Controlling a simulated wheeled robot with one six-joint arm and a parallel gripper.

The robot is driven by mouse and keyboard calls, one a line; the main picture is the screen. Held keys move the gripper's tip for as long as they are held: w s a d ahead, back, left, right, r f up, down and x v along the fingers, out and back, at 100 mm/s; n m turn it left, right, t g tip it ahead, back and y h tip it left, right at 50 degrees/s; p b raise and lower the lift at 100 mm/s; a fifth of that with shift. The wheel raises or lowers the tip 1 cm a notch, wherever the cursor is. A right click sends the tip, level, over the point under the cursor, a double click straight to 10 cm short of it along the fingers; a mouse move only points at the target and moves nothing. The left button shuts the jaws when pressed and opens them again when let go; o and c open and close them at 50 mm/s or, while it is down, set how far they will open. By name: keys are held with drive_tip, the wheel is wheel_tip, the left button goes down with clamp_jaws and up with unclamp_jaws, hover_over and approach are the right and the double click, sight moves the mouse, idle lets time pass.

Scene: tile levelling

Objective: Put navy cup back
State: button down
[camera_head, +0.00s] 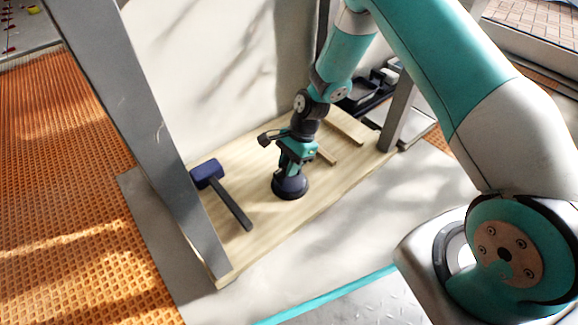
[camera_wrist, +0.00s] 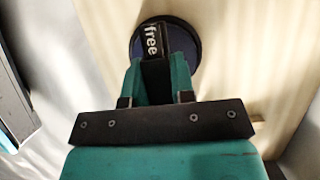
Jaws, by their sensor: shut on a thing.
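The navy cup (camera_head: 290,188) is a dark blue suction cup with a round base, upright on the light wooden board (camera_head: 250,238). My gripper (camera_head: 291,172) points down over it and is shut on its upper part. In the wrist view, the round dark rim of the navy cup (camera_wrist: 193,42) shows beyond my gripper (camera_wrist: 154,62).
A mallet with a navy head (camera_head: 207,173) lies on the board to the left. Thin wooden strips (camera_head: 345,128) lie at the board's right end. A black tray (camera_head: 372,92) stands behind. Grey posts (camera_head: 150,130) flank the board. The board's front middle is clear.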

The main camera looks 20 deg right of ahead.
drive_tip(key=c, duration=1)
unclamp_jaws()
drive_tip(key=shift+f, duration=0.1)
drive_tip(key=shift+o, duration=0.2)
wheel_tip(320, 180, up, 21)
drive_tip(key=d+n+p, duration=0.1)
drive_tip(key=n+p, duration=0.3)
drive_tip(key=p, duration=0.5)
drive_tip(key=s+a+r+n+t, duration=0.1)
drive_tip(key=s+a+r+n, duration=0.2)
drive_tip(key=s+r+n, duration=0.4)
drive_tip(key=s+a+r+n, duration=0.25)
drive_tip(key=s+r, duration=0.35)
drive_tip(key=r, duration=0.3)
drive_tip(key=s+r+n, duration=0.5)
drive_tip(key=s+n, duration=0.3)
drive_tip(key=s, duration=0.3)
drive_tip(key=shift+s, duration=0.4)
